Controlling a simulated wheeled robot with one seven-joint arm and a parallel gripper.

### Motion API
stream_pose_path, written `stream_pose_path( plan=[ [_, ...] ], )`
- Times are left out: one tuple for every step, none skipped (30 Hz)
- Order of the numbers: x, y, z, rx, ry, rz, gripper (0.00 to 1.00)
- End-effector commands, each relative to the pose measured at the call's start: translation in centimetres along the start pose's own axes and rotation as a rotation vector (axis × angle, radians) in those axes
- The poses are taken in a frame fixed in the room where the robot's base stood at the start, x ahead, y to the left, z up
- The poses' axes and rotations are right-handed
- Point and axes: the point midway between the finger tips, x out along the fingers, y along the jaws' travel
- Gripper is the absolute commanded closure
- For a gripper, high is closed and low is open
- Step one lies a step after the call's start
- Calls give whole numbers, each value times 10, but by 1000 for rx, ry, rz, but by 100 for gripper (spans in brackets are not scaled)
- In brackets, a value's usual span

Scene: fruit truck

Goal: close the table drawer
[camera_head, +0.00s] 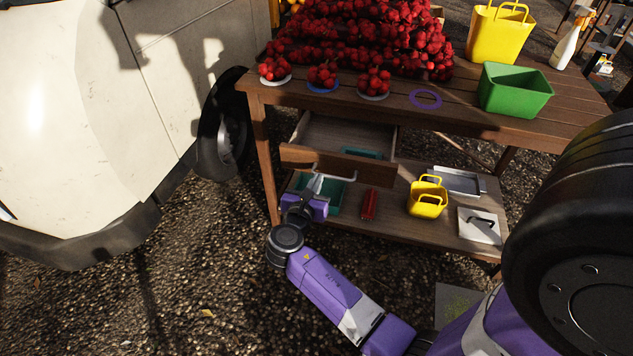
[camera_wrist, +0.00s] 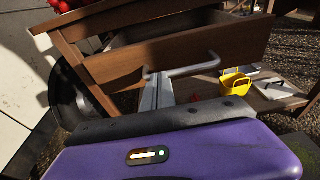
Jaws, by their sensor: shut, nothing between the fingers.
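The table drawer (camera_head: 338,166) is pulled open under the wooden table top (camera_head: 300,96), with its inside showing and a teal item in it. A metal bar handle (camera_head: 335,178) is on its front. In the wrist view the drawer front (camera_wrist: 190,52) fills the upper middle, with the handle (camera_wrist: 195,68) just ahead of my fingers. My gripper (camera_head: 315,184) is shut and empty. Its fingertips (camera_wrist: 158,78) are close to the left end of the handle; I cannot tell whether they touch it.
Red fruit (camera_head: 365,40) is heaped on the table, with several filled plates near its front edge. The lower shelf (camera_head: 395,225) holds a yellow basket (camera_head: 427,198), a teal crate (camera_head: 330,203) and a red item (camera_head: 369,204). A white vehicle (camera_head: 90,110) stands left; gravel ground is clear in front.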

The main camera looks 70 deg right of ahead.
Motion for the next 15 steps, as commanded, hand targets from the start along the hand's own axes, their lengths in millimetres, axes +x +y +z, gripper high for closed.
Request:
stream_pose_path(
  plan=[
    [2, 0, 1, 1, 0, -1, 100],
    [3, 0, 2, 1, 0, -1, 100],
    [6, 0, 2, 1, 0, 0, 100],
    [8, 1, 3, 1, 0, 0, 100],
    [12, 0, 4, 1, 0, -1, 100],
    [17, 0, 6, 1, 0, -2, 100],
    [22, 0, 7, 1, 0, -2, 100],
    [27, 0, 8, 1, 0, -2, 100],
    [34, 0, 10, 2, 0, -3, 100],
    [40, 0, 11, 1, 0, -2, 100],
    [47, 0, 13, 2, 0, -3, 100],
    [56, 0, 15, 2, 0, -4, 100],
    [63, 0, 16, 2, 0, -3, 100],
    [70, 0, 17, 2, 1, -4, 100],
    [79, 1, 19, 3, 0, -3, 100]
  ],
)
